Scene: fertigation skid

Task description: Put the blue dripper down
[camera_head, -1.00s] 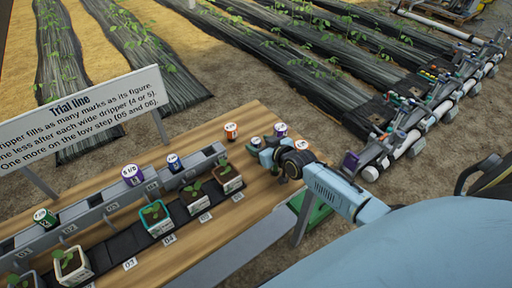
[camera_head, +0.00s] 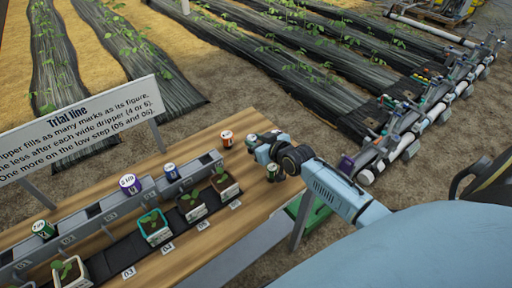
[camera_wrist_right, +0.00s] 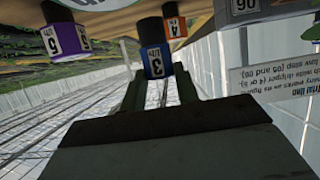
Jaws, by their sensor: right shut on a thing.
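The blue dripper (camera_wrist_right: 155,62), marked 3, sits between the fingers of my right gripper (camera_wrist_right: 161,90) in the right wrist view, which shows the scene upside down. In the head view my right gripper (camera_head: 259,146) is over the right end of the wooden table, with a white-topped dripper (camera_head: 250,139) at its tips. Whether the held dripper touches the table is unclear. An orange dripper (camera_head: 226,138) stands to its left. My left gripper is out of view.
A rail (camera_head: 98,212) holds a green (camera_head: 43,228), a purple (camera_head: 130,183) and a blue dripper (camera_head: 171,172). Potted seedlings line its front. Another small capped dripper (camera_head: 272,172) stands below my right gripper. A sign (camera_head: 80,130) stands behind.

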